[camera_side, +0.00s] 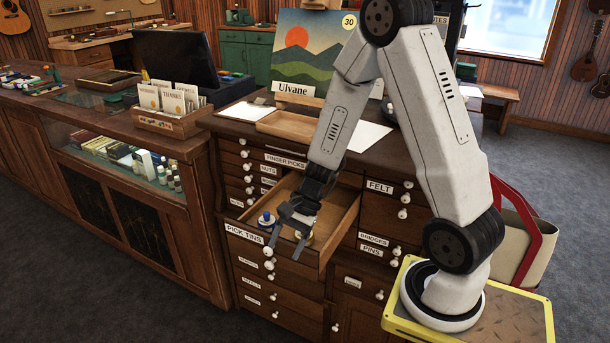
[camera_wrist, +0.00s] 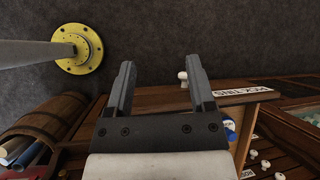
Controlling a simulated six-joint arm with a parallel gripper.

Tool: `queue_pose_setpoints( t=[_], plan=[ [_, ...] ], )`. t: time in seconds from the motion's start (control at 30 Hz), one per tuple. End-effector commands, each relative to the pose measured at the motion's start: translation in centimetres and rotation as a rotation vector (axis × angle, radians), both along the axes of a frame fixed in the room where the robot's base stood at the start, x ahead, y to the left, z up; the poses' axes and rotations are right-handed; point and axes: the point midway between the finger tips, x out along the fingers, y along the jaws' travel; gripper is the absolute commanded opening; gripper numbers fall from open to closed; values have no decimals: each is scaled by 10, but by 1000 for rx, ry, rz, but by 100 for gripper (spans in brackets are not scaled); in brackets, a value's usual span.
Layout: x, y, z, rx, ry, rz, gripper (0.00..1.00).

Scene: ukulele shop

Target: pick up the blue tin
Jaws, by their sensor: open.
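The blue tin (camera_side: 266,219) sits at the left side of the open drawer (camera_side: 343,222) labelled PICK TINS. It looks round with a pale spot on top. In the wrist view the blue tin (camera_wrist: 230,129) shows beside the lower right of the gripper, outside the jaws and partly cut off. My gripper (camera_side: 286,246) is open, pointing down over the front of the drawer, to the right of the blue tin and apart from it.
The drawer front (camera_wrist: 158,99) with a white knob (camera_wrist: 183,76) lies near the jaws. Drawer walls surround the tins. A wooden barrel (camera_wrist: 48,120) stands on the floor. The counter (camera_side: 180,148) is at left.

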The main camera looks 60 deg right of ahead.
Motion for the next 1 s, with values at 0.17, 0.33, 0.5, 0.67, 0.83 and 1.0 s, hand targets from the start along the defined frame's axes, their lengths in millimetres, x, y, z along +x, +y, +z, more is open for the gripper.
queue_pose_setpoints(
  t=[0.17, 0.33, 0.5, 0.67, 0.83, 1.0],
  plan=[
    [25, -23, -9, 182, 25, -300, 70],
    [48, -54, -16, 348, 17, -573, 70],
    [65, -93, -24, 494, -17, -823, 70],
    [74, -128, -31, 599, -61, -1010, 70],
    [77, -151, -34, 659, -96, -1120, 70],
    [78, -157, -35, 672, -105, -1147, 70]
  ],
)
